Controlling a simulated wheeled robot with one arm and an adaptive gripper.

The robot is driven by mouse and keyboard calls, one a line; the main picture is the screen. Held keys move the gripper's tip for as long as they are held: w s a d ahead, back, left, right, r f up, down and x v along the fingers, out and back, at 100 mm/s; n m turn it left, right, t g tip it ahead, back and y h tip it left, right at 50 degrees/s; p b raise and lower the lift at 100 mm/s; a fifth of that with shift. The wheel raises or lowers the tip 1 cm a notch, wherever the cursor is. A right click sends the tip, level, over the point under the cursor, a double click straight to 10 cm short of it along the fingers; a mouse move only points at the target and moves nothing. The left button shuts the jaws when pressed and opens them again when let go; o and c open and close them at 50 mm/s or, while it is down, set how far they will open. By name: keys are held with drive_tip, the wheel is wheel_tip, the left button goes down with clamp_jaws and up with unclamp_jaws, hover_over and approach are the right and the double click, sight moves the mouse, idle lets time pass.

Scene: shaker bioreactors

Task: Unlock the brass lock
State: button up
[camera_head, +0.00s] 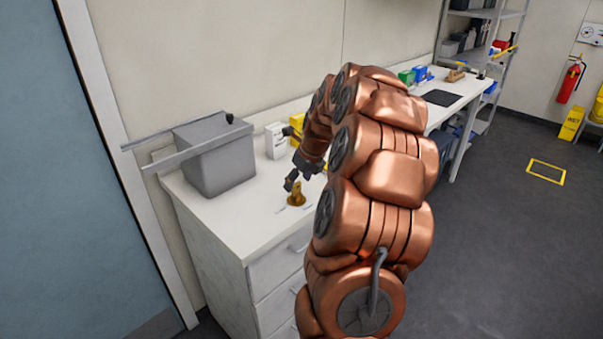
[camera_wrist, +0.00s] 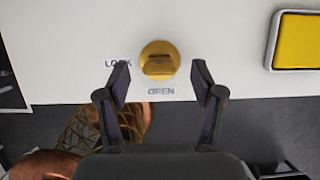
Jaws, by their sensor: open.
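The brass lock (camera_head: 296,195) stands on the white counter near its front edge. In the wrist view the brass lock (camera_wrist: 159,61) is a round gold knob with a raised bar lying across it, left to right. A "LOCK" label (camera_wrist: 117,63) is at its left and an "OPEN" label (camera_wrist: 161,91) is below it. My gripper (camera_head: 292,179) is close above the lock in the head view. In the wrist view my gripper (camera_wrist: 160,80) is open, with one finger on each side of the knob, apart from it and empty.
A grey box (camera_head: 215,158) stands on the counter at the left. A small white box (camera_head: 276,140) is behind the lock. A yellow-faced object (camera_wrist: 298,41) lies to the lock's right in the wrist view. Drawers are below the counter, and open floor lies at the right.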

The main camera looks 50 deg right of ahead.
sight(295, 192)
drive_tip(key=shift+p+x, duration=0.5)
drive_tip(key=shift+x, duration=1.85)
drive_tip(key=shift+c, duration=0.2)
clamp_jaws()
drive_tip(key=shift+s+a+f, duration=0.1)
drive_tip(key=shift+f, duration=0.2)
drive_tip(key=shift+m+g+h+p, duration=0.3)
drive_tip(key=shift+m+h+p, duration=0.5)
drive_tip(key=shift+m+p, duration=1.6)
drive_tip(key=shift+s+f+p, duration=0.1)
drive_tip(key=shift+p, duration=0.3)
